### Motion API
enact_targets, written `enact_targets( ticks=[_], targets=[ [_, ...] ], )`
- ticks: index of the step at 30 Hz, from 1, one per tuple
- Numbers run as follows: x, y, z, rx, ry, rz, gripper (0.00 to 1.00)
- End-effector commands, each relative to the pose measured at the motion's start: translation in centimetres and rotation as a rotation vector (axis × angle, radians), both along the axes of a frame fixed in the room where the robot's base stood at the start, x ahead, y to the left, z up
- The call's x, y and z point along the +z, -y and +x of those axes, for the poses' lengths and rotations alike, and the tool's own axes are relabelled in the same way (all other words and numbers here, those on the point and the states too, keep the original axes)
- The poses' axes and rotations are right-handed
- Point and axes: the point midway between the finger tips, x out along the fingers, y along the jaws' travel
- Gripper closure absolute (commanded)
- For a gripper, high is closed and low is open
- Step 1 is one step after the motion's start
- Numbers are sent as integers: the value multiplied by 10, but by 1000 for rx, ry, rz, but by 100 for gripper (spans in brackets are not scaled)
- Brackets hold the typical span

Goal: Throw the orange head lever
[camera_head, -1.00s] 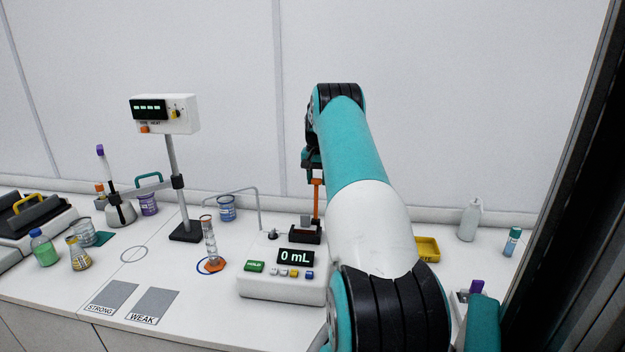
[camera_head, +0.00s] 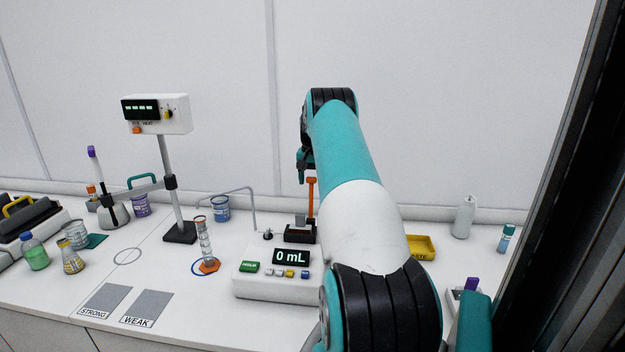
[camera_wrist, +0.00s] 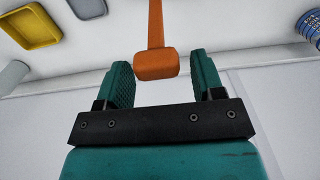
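The orange head lever (camera_head: 311,194) stands upright from a dark base (camera_head: 299,234) behind the dispenser box (camera_head: 272,276), whose display reads 0 mL. In the wrist view, the lever's orange head (camera_wrist: 156,64) sits just beyond and partly between the two teal fingertips. My gripper (camera_wrist: 162,80) is open, with a gap on both sides of the head; I see no contact. In the head view, my gripper (camera_head: 303,172) is mostly hidden behind my arm, near the top of the lever.
A yellow tray (camera_head: 421,247) and a white bottle (camera_head: 464,217) stand right of my arm. A graduated cylinder (camera_head: 205,245) and a blue-labelled beaker (camera_head: 221,209) stand left of the lever. A metal spout (camera_head: 252,205) arches close to it. The back wall is behind.

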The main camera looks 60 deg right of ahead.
Motion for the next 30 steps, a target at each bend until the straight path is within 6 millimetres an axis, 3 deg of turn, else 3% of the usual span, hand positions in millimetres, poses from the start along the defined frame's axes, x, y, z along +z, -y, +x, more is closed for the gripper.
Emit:
enact_targets(
  ticks=[8,17,22,24,30],
  targets=[
    [17,0,1,1,2,-3,38],
    [90,2,1,1,3,-6,38],
    [145,2,1,1,0,-2,38],
    [159,2,1,1,-2,-3,38],
    [172,2,1,0,-2,0,38]
  ],
)
